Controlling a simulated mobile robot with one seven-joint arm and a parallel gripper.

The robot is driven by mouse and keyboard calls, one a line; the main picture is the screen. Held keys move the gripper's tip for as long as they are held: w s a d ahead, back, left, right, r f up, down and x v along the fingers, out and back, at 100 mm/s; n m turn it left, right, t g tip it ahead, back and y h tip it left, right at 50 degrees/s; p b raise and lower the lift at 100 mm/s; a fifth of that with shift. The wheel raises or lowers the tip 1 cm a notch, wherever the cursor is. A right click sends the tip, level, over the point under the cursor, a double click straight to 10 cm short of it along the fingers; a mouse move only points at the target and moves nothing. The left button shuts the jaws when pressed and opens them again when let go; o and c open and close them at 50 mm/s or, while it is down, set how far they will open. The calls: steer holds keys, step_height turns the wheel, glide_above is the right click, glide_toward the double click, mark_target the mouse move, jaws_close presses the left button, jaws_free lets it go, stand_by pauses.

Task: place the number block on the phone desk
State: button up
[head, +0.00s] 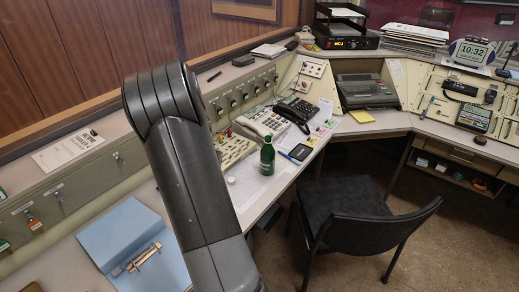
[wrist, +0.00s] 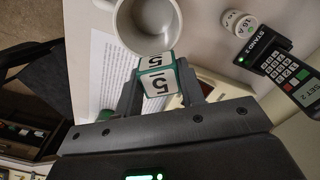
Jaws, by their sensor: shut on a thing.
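The number block (wrist: 157,77), a white cube with green edges and dark digits, is between the two fingers of my gripper (wrist: 160,88) in the wrist view. The gripper is shut on it, above a pale desktop (wrist: 205,42). A white mug (wrist: 147,24) stands just beyond the block. I cannot tell the block's height above the desk. In the head view, the phone desk (head: 248,213) runs behind my arm and carries a black phone (head: 296,110) and a pale phone (head: 262,123). My gripper and the block are hidden there.
A green bottle (head: 267,157) stands on the phone desk. A blue binder (head: 125,232) lies at the lower left. A black chair (head: 350,215) stands in front. The wrist view shows a printed sheet (wrist: 108,75), a card reader (wrist: 298,78) and a white round stack (wrist: 238,22).

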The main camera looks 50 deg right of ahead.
steer(key=s+d+m, duration=0.4)
steer(key=s+d, duration=0.3)
steer(key=s, duration=0.3)
steer(key=s+d+m, duration=0.3)
steer(key=s+d, duration=0.5)
steer(key=s, duration=0.2)
glide_above(251, 194)
step_height(251, 194, down, 6)
steer(key=shift+f, duration=2.1)
steer(key=o, duration=1)
steer(key=shift+f, duration=0.1)
steer(key=shift+c, duration=0.2)
step_height(251, 194, up, 12)
steer(key=shift+a+r, duration=0.15)
steer(key=shift+r, duration=0.05)
